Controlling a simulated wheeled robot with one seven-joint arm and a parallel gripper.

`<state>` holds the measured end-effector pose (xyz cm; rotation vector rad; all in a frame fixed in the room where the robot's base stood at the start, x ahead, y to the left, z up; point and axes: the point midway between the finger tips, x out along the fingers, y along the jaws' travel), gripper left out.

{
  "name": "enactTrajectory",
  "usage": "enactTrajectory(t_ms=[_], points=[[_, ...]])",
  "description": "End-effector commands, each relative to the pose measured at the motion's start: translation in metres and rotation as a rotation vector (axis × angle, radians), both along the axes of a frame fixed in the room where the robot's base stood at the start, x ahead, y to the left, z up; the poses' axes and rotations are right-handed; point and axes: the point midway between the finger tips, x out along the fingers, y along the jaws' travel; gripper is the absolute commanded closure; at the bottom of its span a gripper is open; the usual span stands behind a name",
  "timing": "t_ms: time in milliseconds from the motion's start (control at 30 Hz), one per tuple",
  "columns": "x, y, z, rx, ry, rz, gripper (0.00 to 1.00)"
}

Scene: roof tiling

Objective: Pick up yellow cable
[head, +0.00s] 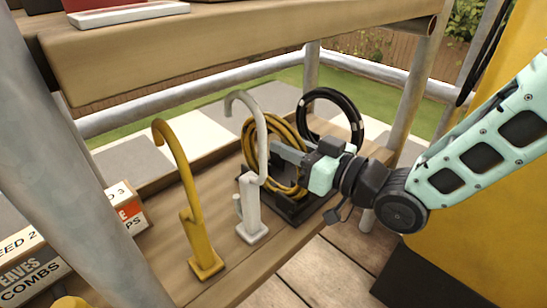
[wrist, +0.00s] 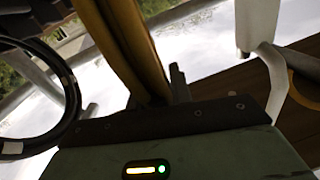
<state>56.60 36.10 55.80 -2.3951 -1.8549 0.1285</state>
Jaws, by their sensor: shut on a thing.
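The yellow cable (head: 252,135) is a coil standing upright on a black tray on the wooden shelf in the head view. My gripper (head: 283,157) reaches in from the right and overlaps the right part of the coil. In the wrist view the yellow cable (wrist: 126,40) passes right at the fingers of my gripper (wrist: 165,95). The gripper is shut on the cable. The exact contact at the fingertips is partly hidden by the gripper body.
A black cable coil (head: 349,108) stands behind my gripper. A white hook stand (head: 250,215) is just left of the coil, and a yellow hook stand (head: 204,255) is further left. A wooden beam (head: 240,45) crosses above. Metal poles frame the shelf.

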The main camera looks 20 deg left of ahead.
Motion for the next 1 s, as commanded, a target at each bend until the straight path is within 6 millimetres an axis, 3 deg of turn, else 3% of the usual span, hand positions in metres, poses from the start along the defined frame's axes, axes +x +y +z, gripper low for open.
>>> enactTrajectory(t_ms=[467, 1000], points=[[0.0, 0.0, 0.005, 0.004, -0.002, 0.0, 1.0], [0.0, 0.0, 0.093, 0.004, -0.004, -0.001, 1.0]])
